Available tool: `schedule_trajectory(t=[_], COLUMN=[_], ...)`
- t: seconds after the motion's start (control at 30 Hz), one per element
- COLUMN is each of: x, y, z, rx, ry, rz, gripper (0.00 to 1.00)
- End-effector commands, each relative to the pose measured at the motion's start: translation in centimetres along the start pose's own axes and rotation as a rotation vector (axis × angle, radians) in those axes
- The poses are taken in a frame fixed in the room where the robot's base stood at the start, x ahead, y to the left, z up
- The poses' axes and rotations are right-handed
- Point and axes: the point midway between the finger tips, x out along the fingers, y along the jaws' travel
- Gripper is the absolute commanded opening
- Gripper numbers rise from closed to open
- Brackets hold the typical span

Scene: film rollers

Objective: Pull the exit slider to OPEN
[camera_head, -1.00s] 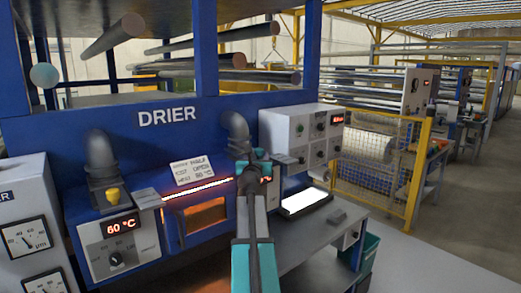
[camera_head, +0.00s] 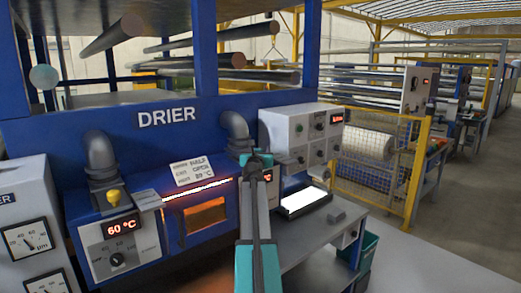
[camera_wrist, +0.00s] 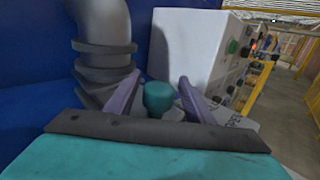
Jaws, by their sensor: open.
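A teal knob (camera_wrist: 158,97), apparently the exit slider's handle, stands upright between my gripper's two purple-grey fingers in the wrist view. My gripper (camera_wrist: 160,78) is open, with one finger on either side of the knob and gaps showing. Whether a finger touches it cannot be told. A pale plate (camera_wrist: 238,121) with part of the word OPEN shows right of the right finger. The slider's track is hidden by my gripper. In the head view my gripper (camera_head: 257,160) is at the right end of the blue drier (camera_head: 130,140) and hides the knob.
A grey bent pipe (camera_wrist: 104,40) rises close to the left of my fingers. A white control box (camera_wrist: 185,50) stands just behind on the right. In the head view, a card (camera_head: 193,170) and a glowing window (camera_head: 205,215) are left of my arm.

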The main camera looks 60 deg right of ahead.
Motion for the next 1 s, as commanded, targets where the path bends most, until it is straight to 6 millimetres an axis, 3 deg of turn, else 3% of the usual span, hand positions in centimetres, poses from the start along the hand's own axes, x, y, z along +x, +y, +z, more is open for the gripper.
schedule_trajectory(t=[0.2,0.57,0.87,1.0], x=[1.15,1.25,1.25,1.23], y=[0.03,0.08,0.08,0.07], z=[0.01,-0.05,-0.05,-0.05], rx=[-0.001,0.0,0.0,0.0], ry=[0.0,0.0,0.001,0.001], rz=[0.0,0.001,0.001,0.0], gripper=[0.49,0.49,0.0,0.0])
